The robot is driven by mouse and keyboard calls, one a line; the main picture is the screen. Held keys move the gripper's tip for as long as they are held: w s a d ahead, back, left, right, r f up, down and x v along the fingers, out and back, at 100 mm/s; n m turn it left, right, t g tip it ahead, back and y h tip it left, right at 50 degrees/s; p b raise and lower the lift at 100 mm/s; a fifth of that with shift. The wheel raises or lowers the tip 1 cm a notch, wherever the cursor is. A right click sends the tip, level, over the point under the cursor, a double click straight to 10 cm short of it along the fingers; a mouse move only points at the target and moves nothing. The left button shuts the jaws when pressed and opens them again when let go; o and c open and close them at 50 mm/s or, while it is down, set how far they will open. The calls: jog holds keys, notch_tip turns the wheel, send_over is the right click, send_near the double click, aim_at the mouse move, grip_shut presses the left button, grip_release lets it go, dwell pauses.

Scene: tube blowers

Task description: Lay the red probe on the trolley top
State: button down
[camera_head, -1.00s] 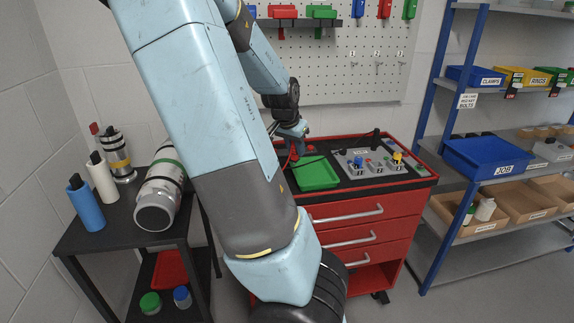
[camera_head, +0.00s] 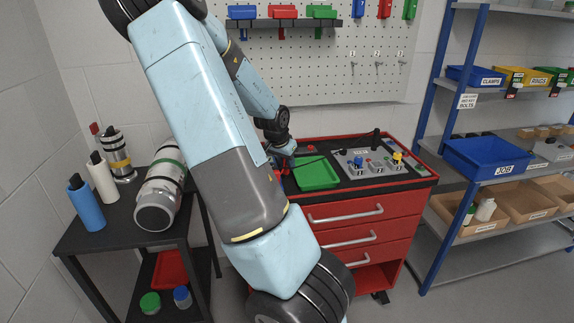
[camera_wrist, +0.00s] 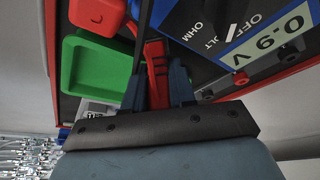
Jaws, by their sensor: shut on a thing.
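The red probe (camera_wrist: 157,72) is between the two fingers of my gripper (camera_wrist: 157,88) in the wrist view. The gripper is shut on it, and a dark rod or lead runs beside it. My gripper is low over the left part of this top, mostly hidden by my wrist in the head view. I cannot tell whether the probe touches the top.
A green tray (camera_head: 317,173) lies on the trolley top, close beside my gripper in the wrist view (camera_wrist: 95,65). A grey panel with coloured knobs (camera_head: 372,163) stands to the right. A pegboard (camera_head: 340,60) rises behind.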

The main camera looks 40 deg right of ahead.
jog(key=shift+f, duration=0.35)
jog(key=c, duration=1.2)
grip_release()
jog(key=shift+f, duration=0.1)
